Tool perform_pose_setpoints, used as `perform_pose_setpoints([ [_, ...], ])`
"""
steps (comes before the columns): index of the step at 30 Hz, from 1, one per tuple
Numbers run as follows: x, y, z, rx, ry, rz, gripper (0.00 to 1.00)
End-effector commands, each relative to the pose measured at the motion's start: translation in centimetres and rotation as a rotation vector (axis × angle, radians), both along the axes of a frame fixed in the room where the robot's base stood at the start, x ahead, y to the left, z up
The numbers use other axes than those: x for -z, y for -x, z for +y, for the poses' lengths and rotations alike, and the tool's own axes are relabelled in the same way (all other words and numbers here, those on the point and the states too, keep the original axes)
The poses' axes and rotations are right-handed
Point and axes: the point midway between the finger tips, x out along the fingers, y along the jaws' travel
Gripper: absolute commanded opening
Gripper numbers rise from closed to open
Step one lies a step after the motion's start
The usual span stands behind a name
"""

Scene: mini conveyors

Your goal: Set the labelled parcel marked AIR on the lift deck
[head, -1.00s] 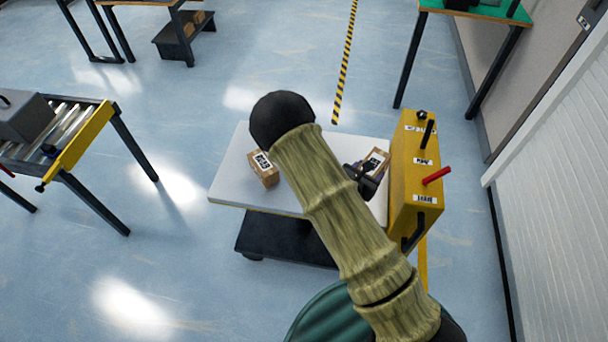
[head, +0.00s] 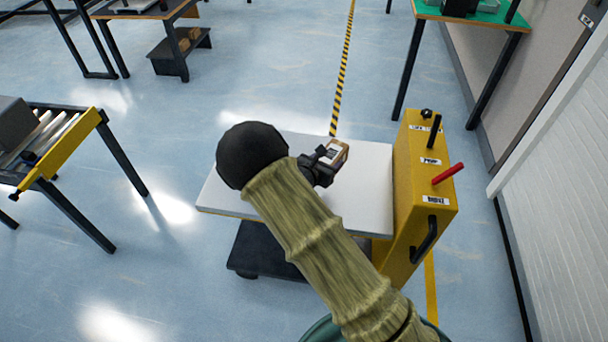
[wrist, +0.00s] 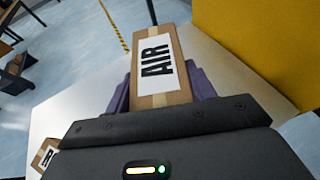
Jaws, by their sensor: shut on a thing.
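The brown box parcel labelled AIR (wrist: 157,62) is between the purple fingers of my gripper (wrist: 162,92), which is shut on it. In the head view the parcel (head: 338,152) shows at the end of my gripper (head: 325,164), over the back middle of the white lift deck (head: 365,190). I cannot tell whether its underside touches the deck (wrist: 85,95). The label faces my wrist camera and reads plainly.
A second labelled parcel (wrist: 46,156) sits on the deck, hidden behind my arm in the head view. The yellow control housing (head: 420,185) with a red lever (head: 450,172) stands at the deck's right edge. The deck's right half is bare. A roller conveyor (head: 60,150) stands at left.

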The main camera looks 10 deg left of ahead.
Motion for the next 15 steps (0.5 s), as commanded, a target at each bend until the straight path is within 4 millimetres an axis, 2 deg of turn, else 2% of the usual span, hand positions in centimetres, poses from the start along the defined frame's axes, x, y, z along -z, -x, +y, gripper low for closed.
perform_pose_setpoints([
  [9,5.0,0.0,-0.1,-0.001,0.004,0.001,0.23],
  [15,6.1,0.0,0.0,-0.001,0.000,-0.002,0.23],
])
